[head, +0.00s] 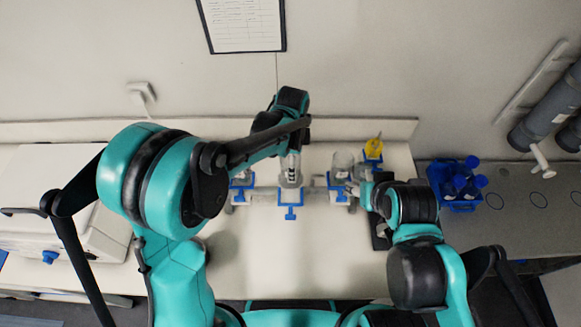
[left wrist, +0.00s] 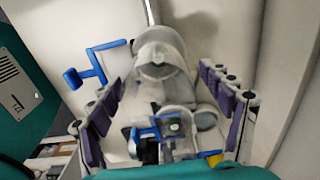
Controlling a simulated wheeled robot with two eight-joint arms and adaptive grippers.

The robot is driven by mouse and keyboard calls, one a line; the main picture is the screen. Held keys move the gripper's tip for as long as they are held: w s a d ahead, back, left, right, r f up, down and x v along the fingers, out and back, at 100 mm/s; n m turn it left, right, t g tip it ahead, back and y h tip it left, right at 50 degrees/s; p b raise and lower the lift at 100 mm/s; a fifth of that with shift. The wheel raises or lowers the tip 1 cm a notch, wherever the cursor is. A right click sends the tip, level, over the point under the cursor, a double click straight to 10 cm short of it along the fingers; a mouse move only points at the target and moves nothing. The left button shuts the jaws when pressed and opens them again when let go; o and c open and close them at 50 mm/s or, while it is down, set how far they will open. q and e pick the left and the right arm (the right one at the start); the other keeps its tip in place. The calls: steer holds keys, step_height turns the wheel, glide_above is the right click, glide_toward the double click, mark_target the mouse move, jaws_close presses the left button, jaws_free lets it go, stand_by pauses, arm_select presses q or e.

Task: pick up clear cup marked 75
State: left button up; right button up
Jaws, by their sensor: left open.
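A clear cup (head: 291,172) stands in a blue-and-white holder in the middle of the bench. A second clear cup (head: 342,162) stands to its right. No marking of 75 can be read on either. My left gripper (left wrist: 162,92) is open, its purple-padded fingers on both sides of a clear vessel (left wrist: 160,55) in the left wrist view; contact cannot be made out. In the head view my left arm hides most of that gripper. My right gripper (head: 364,190) is beside the right end of the holders; its fingers are too small to judge.
A yellow item (head: 373,147) stands at the bench's back right. A blue rack of blue-capped bottles (head: 460,184) is on the grey surface at right. A white box-like device (head: 45,190) fills the left. The bench front (head: 300,260) is clear.

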arm_select(q)
steer(key=f, duration=0.4)
steer(key=shift+a+f, duration=0.2)
steer(key=shift+f, duration=0.1)
steer(key=shift+s, duration=0.1)
steer(key=c, duration=1.3)
steer(key=shift+r, duration=0.15)
